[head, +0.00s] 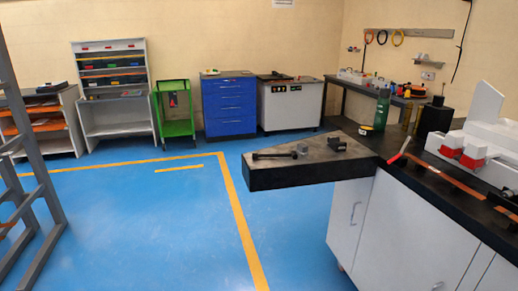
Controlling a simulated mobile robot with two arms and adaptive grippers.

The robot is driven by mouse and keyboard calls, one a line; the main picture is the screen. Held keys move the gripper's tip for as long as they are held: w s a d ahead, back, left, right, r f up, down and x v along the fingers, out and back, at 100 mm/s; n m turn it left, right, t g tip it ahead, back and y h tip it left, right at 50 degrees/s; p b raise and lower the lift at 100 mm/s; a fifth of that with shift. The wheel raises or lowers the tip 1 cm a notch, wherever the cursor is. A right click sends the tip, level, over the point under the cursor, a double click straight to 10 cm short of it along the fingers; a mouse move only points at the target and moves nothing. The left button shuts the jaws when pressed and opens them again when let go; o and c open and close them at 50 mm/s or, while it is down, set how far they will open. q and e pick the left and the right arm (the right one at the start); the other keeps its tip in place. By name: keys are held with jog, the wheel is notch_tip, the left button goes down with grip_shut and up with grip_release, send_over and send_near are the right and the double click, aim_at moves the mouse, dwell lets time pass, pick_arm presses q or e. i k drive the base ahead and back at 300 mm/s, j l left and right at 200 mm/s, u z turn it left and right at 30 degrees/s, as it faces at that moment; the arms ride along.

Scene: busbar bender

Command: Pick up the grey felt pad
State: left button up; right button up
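I cannot clearly make out a grey felt pad in the head view. A worktop end (300,170) with a grey-brown top and thick black edge juts left from the workbench; I cannot tell whether that grey surface is felt. On it lie a black rod-like tool (275,154), a small grey block (302,149) and a small dark part (338,144). Neither my left nor my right gripper shows.
The black-topped bench (425,195) has white cabinets below. It carries a green bottle (382,110), a red-handled tool (399,153), a copper-coloured bar (455,182) and a white machine with red blocks (474,152). A grey rack (30,165) stands left. Blue floor between is clear.

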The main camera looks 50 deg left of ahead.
aim_at(302, 150)
jog(key=u, duration=1.2)
